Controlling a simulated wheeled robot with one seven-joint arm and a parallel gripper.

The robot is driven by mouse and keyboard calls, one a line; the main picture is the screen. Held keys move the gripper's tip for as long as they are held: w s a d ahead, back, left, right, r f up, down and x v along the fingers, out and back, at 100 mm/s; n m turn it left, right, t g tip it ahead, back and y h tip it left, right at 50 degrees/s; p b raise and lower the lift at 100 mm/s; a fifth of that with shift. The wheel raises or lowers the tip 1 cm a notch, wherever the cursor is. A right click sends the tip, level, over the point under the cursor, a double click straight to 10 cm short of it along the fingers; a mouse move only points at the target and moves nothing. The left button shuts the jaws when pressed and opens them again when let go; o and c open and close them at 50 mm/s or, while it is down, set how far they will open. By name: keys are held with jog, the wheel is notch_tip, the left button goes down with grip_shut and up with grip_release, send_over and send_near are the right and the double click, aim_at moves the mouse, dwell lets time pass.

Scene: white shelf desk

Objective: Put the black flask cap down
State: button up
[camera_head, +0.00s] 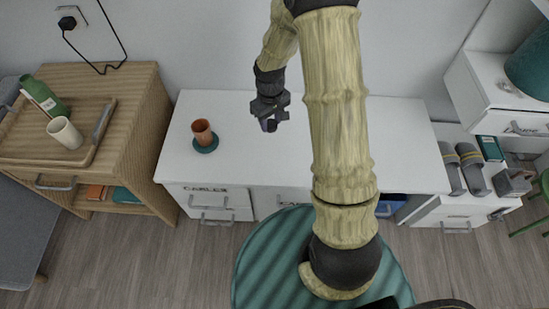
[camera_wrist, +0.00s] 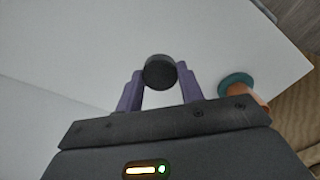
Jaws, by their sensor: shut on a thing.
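The black flask cap (camera_wrist: 160,72) is a dark round piece held between the two purple fingers of my gripper (camera_wrist: 160,82) in the wrist view. In the head view my gripper (camera_head: 270,124) is above the white desk (camera_head: 245,165), to the right of an orange-brown cup. The cap (camera_head: 271,126) is small and dark there, at the fingertips. I cannot tell the exact height of the cap above the desk top.
The orange-brown cup (camera_head: 202,131) stands on a teal coaster (camera_head: 206,146) at the desk's left. The desk top between my gripper and the front edge is clear. A wooden cabinet (camera_head: 125,95) with a tray, green bottle (camera_head: 42,97) and another cup (camera_head: 65,132) stands left.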

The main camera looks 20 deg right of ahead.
jog(key=f+b, duration=0.1)
jog(key=b, duration=0.1)
jog(key=d+b, duration=0.1)
jog(key=b, duration=0.1)
jog(key=shift+s+f+n, duration=0.3)
jog(key=shift+f, duration=0.05)
jog(key=shift+r+b, duration=0.15)
jog(key=shift+b, duration=0.25)
jog(key=shift+s+r, duration=0.1)
jog(key=b, duration=0.2)
send_over(275, 149)
notch_tip(275, 149, down, 5)
jog(key=shift+f, duration=0.1)
jog(key=shift+a, duration=0.1)
jog(key=shift+f+b, duration=1.4)
jog(key=shift+f, duration=1.05)
jog(key=shift+f, duration=0.1)
